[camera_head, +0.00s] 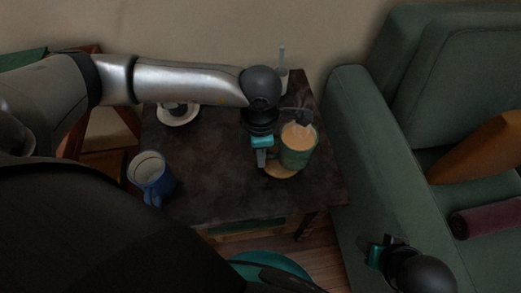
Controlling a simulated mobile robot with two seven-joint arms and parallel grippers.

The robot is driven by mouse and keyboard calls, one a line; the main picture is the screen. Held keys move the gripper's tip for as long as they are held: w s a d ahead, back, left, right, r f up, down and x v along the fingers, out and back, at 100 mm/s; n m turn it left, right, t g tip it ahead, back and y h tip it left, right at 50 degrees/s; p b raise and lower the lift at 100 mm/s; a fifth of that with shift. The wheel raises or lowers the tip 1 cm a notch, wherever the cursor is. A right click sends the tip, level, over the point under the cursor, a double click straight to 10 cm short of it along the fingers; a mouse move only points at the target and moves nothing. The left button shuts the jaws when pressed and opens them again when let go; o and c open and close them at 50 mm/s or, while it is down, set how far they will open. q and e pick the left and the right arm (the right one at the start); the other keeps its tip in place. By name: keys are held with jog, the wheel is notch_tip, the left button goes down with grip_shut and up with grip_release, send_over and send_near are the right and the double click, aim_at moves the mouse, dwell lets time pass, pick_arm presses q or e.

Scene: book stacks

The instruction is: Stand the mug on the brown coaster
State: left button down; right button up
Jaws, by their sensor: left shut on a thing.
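A green mug (298,157) with a tan drink in it is at the right part of the dark table, gripped by my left gripper (283,131). One teal-tipped finger is at its left side; the other is partly hidden behind it. A round light-brown coaster (281,173) shows below and left of the mug. The mug covers part of it, and I cannot tell whether the mug touches it. My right gripper (384,250) is at the lower right, in front of the green armchair, away from the mug; its jaw opening is unclear.
A blue mug (150,172) stands at the table's left. A white saucer with something dark on it (178,115) is at the back, partly under my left arm. The dark table (220,185) is clear in the middle. A green armchair (352,140) borders it on the right.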

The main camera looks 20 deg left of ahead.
jog(key=shift+r, duration=0.1)
pick_arm(q)
jog(key=shift+f, duration=0.1)
jog(key=c, duration=0.8)
grip_release()
pick_arm(e)
jog(key=shift+r, duration=0.15)
pick_arm(q)
jog(key=shift+r, duration=0.2)
notch_tip(320, 180, up, 10)
jog(key=p, duration=0.4)
jog(key=shift+r, duration=0.95)
pick_arm(e)
notch_tip(320, 180, down, 10)
jog(key=s+g, duration=0.1)
jog(key=s, duration=0.1)
jog(key=shift+s+d+r+g, duration=0.15)
jog(key=shift+s+d+g, duration=0.05)
jog(key=shift+s+g, duration=0.15)
